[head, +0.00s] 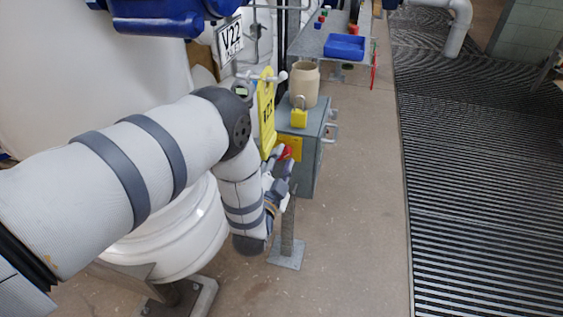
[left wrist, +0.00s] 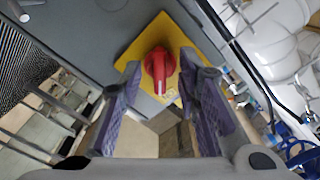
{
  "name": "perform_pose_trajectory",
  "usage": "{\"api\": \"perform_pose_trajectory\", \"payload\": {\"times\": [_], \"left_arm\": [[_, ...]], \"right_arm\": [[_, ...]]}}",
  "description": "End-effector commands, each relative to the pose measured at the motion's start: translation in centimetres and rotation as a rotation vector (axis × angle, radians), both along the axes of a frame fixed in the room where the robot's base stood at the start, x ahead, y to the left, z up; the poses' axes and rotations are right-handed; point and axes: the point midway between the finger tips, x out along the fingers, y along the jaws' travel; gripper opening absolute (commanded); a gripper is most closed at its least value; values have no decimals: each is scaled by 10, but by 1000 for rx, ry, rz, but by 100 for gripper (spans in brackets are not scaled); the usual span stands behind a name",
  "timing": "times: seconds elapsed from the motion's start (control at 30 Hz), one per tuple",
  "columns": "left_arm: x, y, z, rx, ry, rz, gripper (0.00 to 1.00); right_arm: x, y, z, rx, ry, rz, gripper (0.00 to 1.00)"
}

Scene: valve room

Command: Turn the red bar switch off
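The red bar switch (left wrist: 158,66) sits on a yellow plate (left wrist: 143,47) on the grey box. In the left wrist view it lies between the tips of my left gripper (left wrist: 160,78), whose two purple-padded fingers are apart on either side of it. Whether they touch it I cannot tell. In the head view the red switch (head: 286,152) shows partly behind my left gripper (head: 284,178), on the front of the grey box (head: 306,150). My right gripper is not in view.
A yellow padlock (head: 299,117) and a beige jar (head: 304,84) stand on the grey box. A yellow tag (head: 266,110) hangs beside it. A blue tray (head: 344,47) lies on a shelf behind. The floor (head: 360,230) to the right is clear.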

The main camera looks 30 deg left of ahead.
Motion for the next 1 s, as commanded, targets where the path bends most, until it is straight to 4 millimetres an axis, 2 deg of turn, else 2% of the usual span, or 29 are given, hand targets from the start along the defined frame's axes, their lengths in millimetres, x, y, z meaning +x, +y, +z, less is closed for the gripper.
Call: {"api": "perform_pose_trajectory", "payload": {"times": [0.17, 0.3, 0.67, 1.0], "left_arm": [[0, 0, 0, 0, 0, 0, 30], [0, 0, 0, 0, 0, 0, 0], [-1, 0, 0, -18, -5, 0, 0], [-1, 0, 1, -216, -57, 1, 0]], "right_arm": [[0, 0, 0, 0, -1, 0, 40], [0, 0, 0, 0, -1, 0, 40], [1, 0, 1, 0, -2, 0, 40], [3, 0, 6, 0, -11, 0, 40]]}}
